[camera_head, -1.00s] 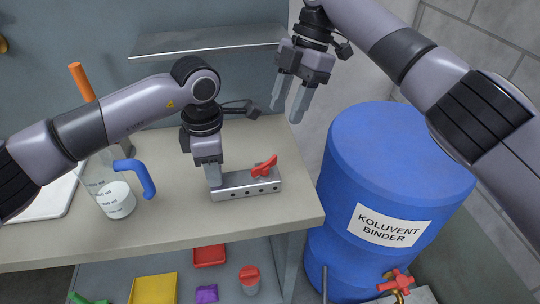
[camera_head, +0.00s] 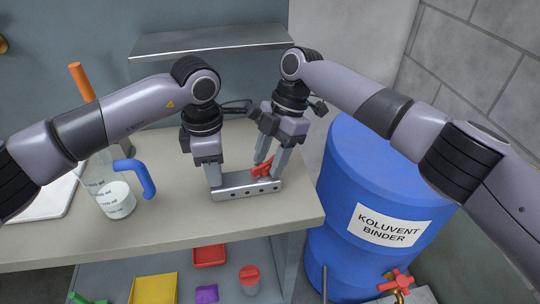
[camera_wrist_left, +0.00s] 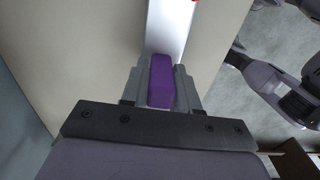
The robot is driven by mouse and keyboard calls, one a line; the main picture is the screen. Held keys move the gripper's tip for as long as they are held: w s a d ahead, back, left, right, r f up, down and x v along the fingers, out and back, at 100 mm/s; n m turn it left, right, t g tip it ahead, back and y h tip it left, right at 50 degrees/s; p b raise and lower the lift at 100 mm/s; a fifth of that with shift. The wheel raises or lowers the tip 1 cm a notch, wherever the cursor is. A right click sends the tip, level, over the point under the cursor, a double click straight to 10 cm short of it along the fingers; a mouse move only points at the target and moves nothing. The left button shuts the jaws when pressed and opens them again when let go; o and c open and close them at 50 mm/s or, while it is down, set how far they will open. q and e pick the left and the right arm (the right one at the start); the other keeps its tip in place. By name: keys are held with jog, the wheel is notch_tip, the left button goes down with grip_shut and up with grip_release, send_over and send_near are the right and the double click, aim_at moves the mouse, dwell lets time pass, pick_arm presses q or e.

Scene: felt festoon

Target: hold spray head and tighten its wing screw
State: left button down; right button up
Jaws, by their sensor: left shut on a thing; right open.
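The spray head (camera_head: 232,192), a grey metal bar with holes along its front, lies on the bench near the right end. Its red wing screw (camera_head: 262,170) stands on top at the right part. My left gripper (camera_head: 214,181) is shut on the left end of the spray head. In the left wrist view a purple block (camera_wrist_left: 161,82) shows between its fingers, with the bright metal bar (camera_wrist_left: 169,28) beyond. My right gripper (camera_head: 267,168) is open, its fingers low over the wing screw and partly covering it. I cannot tell whether they touch it.
A flask (camera_head: 116,200) with a blue handle stands at the left of the bench (camera_head: 180,222). A metal shelf (camera_head: 205,40) hangs behind. A blue barrel (camera_head: 360,180) stands right of the bench. Coloured items, including a yellow tray (camera_head: 153,289), lie below.

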grip_shut()
